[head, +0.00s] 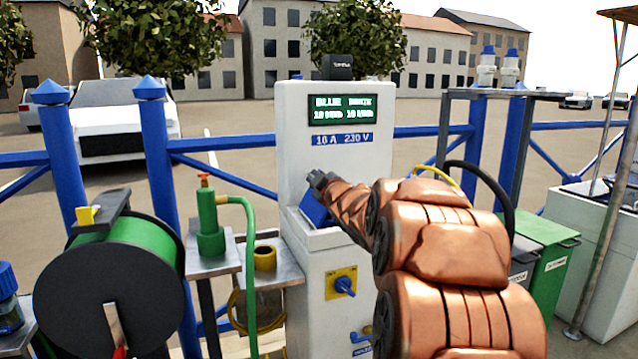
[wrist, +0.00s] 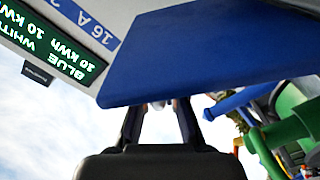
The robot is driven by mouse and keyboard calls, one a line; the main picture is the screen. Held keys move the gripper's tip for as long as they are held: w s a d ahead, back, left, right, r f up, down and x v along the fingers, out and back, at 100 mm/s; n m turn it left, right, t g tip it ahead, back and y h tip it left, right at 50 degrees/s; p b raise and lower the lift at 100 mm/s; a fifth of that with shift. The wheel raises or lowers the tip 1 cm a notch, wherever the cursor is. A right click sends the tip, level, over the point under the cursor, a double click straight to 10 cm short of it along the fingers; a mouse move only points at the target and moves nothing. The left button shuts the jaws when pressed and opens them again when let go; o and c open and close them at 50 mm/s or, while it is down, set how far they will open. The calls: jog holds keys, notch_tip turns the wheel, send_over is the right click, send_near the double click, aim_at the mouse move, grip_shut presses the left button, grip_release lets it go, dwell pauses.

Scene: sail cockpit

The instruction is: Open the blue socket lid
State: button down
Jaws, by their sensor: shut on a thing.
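The white power pedestal (head: 297,140) stands in the middle of the head view, with a green display and a "16 A 230 V" label. The blue socket lid (head: 314,208) sits below the label, tilted out from the pedestal's front. In the wrist view the lid (wrist: 215,50) is a large flat blue panel. My gripper (head: 318,179) is at the lid's upper edge, reached from the right. In the wrist view both dark fingers (wrist: 160,106) meet the lid's near edge and are shut on it. The socket is hidden.
A yellow plate with a blue knob (head: 345,286) is lower on the pedestal. A green hose reel (head: 130,255), a green bottle (head: 209,222) and steel stands are on the left. Blue railings (head: 157,170) run behind. A green bin (head: 548,255) is on the right.

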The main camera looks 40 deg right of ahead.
jog(key=shift+r, duration=0.1)
jog(key=c, duration=1.2)
grip_release()
jog(key=shift+c, duration=0.2)
jog(key=v, duration=1.2)
